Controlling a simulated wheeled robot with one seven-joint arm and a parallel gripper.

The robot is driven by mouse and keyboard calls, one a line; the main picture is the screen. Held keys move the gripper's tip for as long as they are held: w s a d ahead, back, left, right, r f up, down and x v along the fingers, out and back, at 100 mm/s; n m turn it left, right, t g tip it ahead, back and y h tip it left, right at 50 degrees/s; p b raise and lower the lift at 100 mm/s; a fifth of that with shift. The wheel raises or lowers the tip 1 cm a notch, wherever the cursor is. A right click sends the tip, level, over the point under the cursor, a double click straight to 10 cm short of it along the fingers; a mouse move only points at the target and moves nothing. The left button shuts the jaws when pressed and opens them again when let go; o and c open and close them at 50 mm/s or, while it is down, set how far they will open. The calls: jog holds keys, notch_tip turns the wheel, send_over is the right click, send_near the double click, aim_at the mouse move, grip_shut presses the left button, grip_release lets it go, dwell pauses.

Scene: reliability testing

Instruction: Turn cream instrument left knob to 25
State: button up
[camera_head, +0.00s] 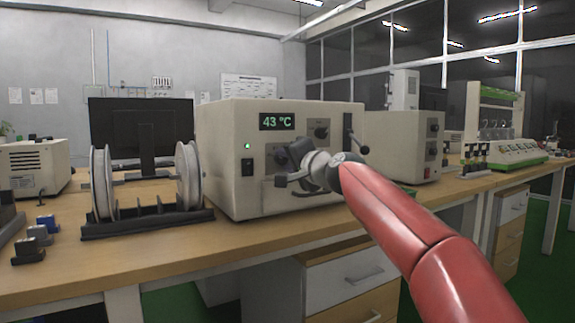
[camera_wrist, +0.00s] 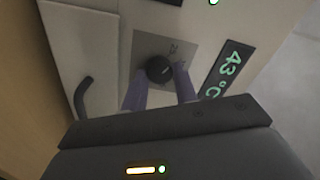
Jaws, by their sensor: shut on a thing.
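The cream instrument (camera_head: 232,185) stands on the bench in the middle of the head view. Its green display (camera_head: 277,121) reads 43 °C, and the reading also shows sideways in the wrist view (camera_wrist: 229,70). The left knob (camera_wrist: 159,68) is a round black knob on a grey square plate in the wrist view. My gripper (camera_wrist: 161,79) has its two purplish fingers on either side of this knob, shut on it. In the head view my gripper (camera_head: 284,159) is at the instrument's front and mostly hides the knob.
A second dark knob (camera_head: 322,130) sits to the upper right on the same front panel. A dark handle (camera_wrist: 82,96) is close by in the wrist view. A spool rack (camera_head: 150,219) stands left of the instrument, and another cream device (camera_head: 400,150) stands right.

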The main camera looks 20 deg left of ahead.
jog(key=shift+f+n, duration=0.15)
jog(key=shift+n, duration=0.45)
jog(key=o, duration=1)
jog(key=shift+c, duration=0.2)
jog(key=b+v, duration=0.1)
jog(key=v, duration=0.6)
jog(key=shift+s+d+b, duration=0.25)
jog(key=shift+d+b, duration=0.05)
